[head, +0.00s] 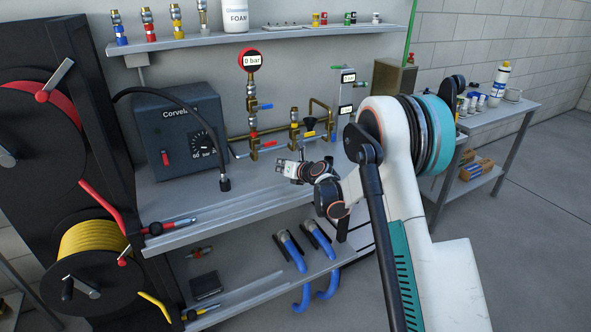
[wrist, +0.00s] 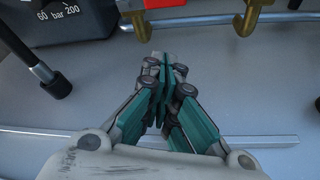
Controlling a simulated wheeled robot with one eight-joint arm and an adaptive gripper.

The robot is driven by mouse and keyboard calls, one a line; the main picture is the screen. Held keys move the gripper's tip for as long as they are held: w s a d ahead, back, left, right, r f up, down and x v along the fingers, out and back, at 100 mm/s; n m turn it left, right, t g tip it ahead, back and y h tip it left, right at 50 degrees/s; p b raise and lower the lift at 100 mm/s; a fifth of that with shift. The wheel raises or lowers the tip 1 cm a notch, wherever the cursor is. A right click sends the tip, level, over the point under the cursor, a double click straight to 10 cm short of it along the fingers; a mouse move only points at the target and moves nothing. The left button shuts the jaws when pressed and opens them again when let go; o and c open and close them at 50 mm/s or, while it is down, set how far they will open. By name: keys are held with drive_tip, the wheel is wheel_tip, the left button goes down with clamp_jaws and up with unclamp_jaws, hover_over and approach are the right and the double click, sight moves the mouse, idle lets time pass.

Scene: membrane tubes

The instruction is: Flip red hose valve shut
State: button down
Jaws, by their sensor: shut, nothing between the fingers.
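The red hose reel (head: 40,140) stands at the far left in the head view. Its red hose (head: 103,208) runs down to a nozzle end (head: 168,226) with red and black parts on the bench's front left edge. A grey lever with a red hub (head: 54,80) is on the reel; I cannot tell which part is the hose valve, or its position. My gripper (head: 280,166) is over the bench, well right of the reel and nozzle. In the wrist view my gripper (wrist: 167,65) is shut and empty, above bare bench top.
A dark Corvelan box (head: 180,130) with a black hose stands on the bench (head: 215,210) between my gripper and the reel. Brass pipework (head: 275,132) with gauge and valve handles is behind my gripper. A yellow hose reel (head: 95,245) is at lower left.

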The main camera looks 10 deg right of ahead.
drive_tip(key=s+a+p+v, duration=0.1)
drive_tip(key=a+p+v, duration=0.15)
drive_tip(key=v, duration=0.95)
drive_tip(key=s+d+r+m+t+h, duration=0.1)
drive_tip(key=d+r+m+t, duration=0.1)
drive_tip(key=r+m, duration=0.5)
drive_tip(key=s+d+r+m+t+h, duration=0.2)
drive_tip(key=r, duration=1)
drive_tip(key=s+d+r+m+h, duration=0.55)
drive_tip(key=s+r+m, duration=0.2)
drive_tip(key=m, duration=0.35)
drive_tip(key=s+d+f+m+g+h, duration=0.1)
drive_tip(key=s+f+m+g, duration=0.1)
drive_tip(key=s+m, duration=0.4)
drive_tip(key=s+d+f+m+g+h, duration=0.15)
drive_tip(key=s+m, duration=0.25)
drive_tip(key=s, duration=0.4)
drive_tip(key=s+a+f+m+g+y, duration=0.2)
drive_tip(key=s+a+f+m+g, duration=0.1)
drive_tip(key=s, duration=0.6)
drive_tip(key=s+a+f+m+g+y, duration=0.3)
drive_tip(key=s+a+f, duration=0.2)
drive_tip(key=s+f, duration=0.3)
drive_tip(key=shift+s+a+f, duration=0.25)
drive_tip(key=shift+s, duration=0.4)
